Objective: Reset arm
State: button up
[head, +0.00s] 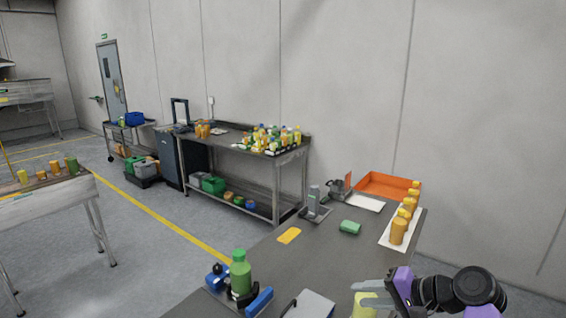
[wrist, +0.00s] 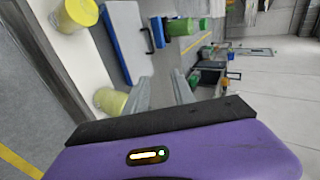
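My gripper (head: 370,292) is at the lower right of the head view, over the near right part of the dark table (head: 270,262). In the wrist view my gripper (wrist: 160,84) shows two grey fingers spread apart with nothing between them. A pale yellow container (head: 362,306) is just below the fingers in the head view and partly cut off by the frame. In the wrist view, a pale yellow container (wrist: 110,101) is beside the left finger, apparently not held.
Orange jars (head: 398,232) stand on a white sheet at right. An orange tray (head: 385,186) sits behind. The table's middle is mostly clear.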

jog(key=w+d+r+t+h, duration=0.3)
jog(key=w+d+t+h, duration=0.1)
jog(key=d+t, duration=0.15)
jog(key=s+d+f+t+h+b, duration=0.1)
jog(key=s+f+t+h, duration=0.2)
jog(key=s, duration=0.4)
jog(key=s+d+f+t+h+b, duration=0.1)
jog(key=s+f+h+b, duration=0.1)
jog(key=s+f, duration=0.35)
jog(key=s+a+f+n+b, duration=0.1)
jog(key=s+a+n+b, duration=0.1)
jog(key=s, duration=1.1)
jog(key=s+a+f+n+g+b, duration=0.1)
jog(key=s+a+n+b, duration=0.1)
jog(key=s, duration=1.2)
jog(key=s+a+f+n+b, duration=0.1)
jog(key=s+a+n+b, duration=0.2)
jog(key=s, duration=1.1)
jog(key=shift+s+a+f+g, duration=0.25)
jog(key=shift+a+f+g, duration=0.05)
jog(key=shift+f+g, duration=0.1)
